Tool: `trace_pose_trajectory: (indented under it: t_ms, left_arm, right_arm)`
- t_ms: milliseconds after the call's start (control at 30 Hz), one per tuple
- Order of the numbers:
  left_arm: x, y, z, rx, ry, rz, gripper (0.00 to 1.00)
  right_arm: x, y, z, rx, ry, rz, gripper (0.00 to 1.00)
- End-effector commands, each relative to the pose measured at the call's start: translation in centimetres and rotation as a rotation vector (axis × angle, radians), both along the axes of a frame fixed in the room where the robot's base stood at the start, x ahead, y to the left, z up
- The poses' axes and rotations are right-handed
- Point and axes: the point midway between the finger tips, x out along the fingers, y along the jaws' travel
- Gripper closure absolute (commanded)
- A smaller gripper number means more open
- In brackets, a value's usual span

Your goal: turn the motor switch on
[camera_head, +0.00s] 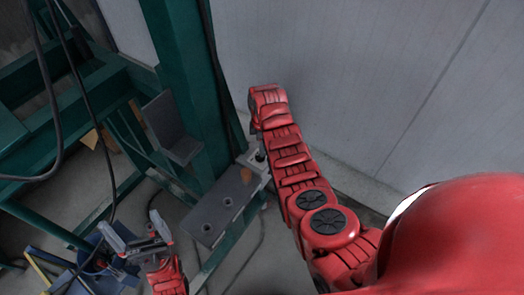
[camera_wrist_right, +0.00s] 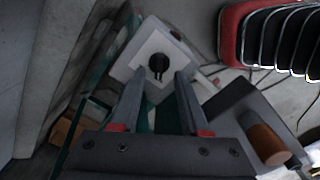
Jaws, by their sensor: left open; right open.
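The motor switch (camera_wrist_right: 158,65) is a black round knob on a pale square box (camera_wrist_right: 140,50) in the right wrist view. In the head view the box (camera_head: 256,163) shows small beside the green post, partly hidden by my right arm. My right gripper (camera_wrist_right: 160,76) is open, its two fingers pointing at the knob, one on each side of it in the picture. I cannot tell whether they touch it. In the head view the right gripper's fingers are mostly hidden by the arm. My left gripper (camera_head: 132,229) is open and empty at the lower left.
A green steel frame (camera_head: 180,70) with hanging black cables stands at the left. A grey plate (camera_head: 220,207) with round holes lies below the switch box, with an orange-brown cylinder (camera_wrist_right: 265,143) near it. A grey wall (camera_head: 350,80) stands behind. A blue-and-yellow item (camera_head: 62,272) lies lower left.

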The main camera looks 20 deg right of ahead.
Motion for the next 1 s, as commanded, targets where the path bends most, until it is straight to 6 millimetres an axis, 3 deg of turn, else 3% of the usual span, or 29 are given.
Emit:
trace_pose_trajectory:
  t_ms: [100,300,867,1000]
  left_arm:
    - [0.0,0.0,0.8,0.0,0.0,0.0,0.0]
    - [0.0,0.0,0.5,0.0,0.0,0.0,0.0]
    - [0.0,0.0,0.5,0.0,0.0,0.0,0.0]
    - [0.0,0.0,0.5,0.0,0.0,0.0,0.0]
  right_arm:
    - [-0.3,0.0,-1.4,-0.001,0.007,0.001,0.55]
    - [-0.1,0.0,-3.2,0.001,0.004,-0.002,0.55]
    - [-0.1,0.0,-4.2,-0.002,0.001,0.001,0.55]
    - [-0.1,0.0,-4.2,-0.002,0.001,0.001,0.78]
